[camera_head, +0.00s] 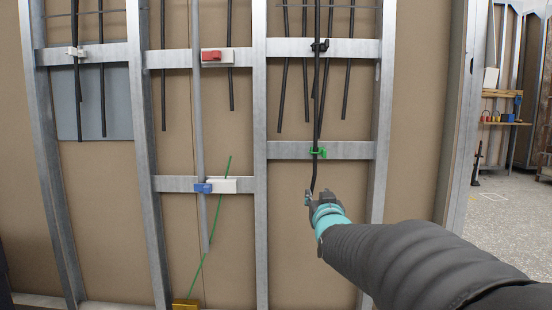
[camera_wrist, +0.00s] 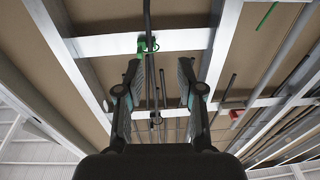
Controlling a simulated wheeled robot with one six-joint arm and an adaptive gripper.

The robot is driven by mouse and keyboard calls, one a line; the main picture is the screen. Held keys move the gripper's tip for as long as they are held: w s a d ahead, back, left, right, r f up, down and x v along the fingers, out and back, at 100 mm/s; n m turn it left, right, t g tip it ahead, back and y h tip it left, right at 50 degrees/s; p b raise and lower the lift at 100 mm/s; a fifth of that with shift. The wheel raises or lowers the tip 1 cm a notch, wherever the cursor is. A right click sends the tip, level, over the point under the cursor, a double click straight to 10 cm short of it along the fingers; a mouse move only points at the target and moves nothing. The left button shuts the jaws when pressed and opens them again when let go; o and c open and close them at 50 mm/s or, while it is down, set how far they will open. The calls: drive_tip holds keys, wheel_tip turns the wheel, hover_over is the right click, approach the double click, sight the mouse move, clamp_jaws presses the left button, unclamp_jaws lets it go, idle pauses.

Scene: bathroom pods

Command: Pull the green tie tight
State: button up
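The green tie (camera_head: 318,152) sits on a metal cross rail at a black cable (camera_head: 318,110), right of centre in the head view. It also shows in the wrist view (camera_wrist: 147,45), just beyond my left finger's tip. My gripper (camera_head: 309,197) is just below the tie in the head view, at the cable's lower end. In the wrist view my gripper (camera_wrist: 160,68) has its two fingers apart, with the cable between them in the picture. I cannot tell whether either finger touches the cable or the tie.
Metal studs and rails frame the brown wall panel. A red clamp (camera_head: 211,56), a blue clamp (camera_head: 203,188) and a black clamp (camera_head: 320,46) sit on other rails. Several black cables hang nearby. Open floor (camera_head: 505,210) lies at right.

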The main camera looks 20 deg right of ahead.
sight(325, 155)
drive_tip(key=w+d+r+t, duration=0.1)
drive_tip(key=w+d+r, duration=0.1)
drive_tip(key=w, duration=0.3)
drive_tip(key=w+d+r+t+h+p, duration=0.1)
drive_tip(key=w+d+r, duration=0.2)
drive_tip(key=w, duration=0.2)
drive_tip(key=w+d+r+t+h+p, duration=0.1)
drive_tip(key=w+d+r, duration=0.2)
drive_tip(key=w, duration=0.3)
drive_tip(key=shift+d+m, duration=0.3)
drive_tip(key=shift+d, duration=0.05)
clamp_jaws()
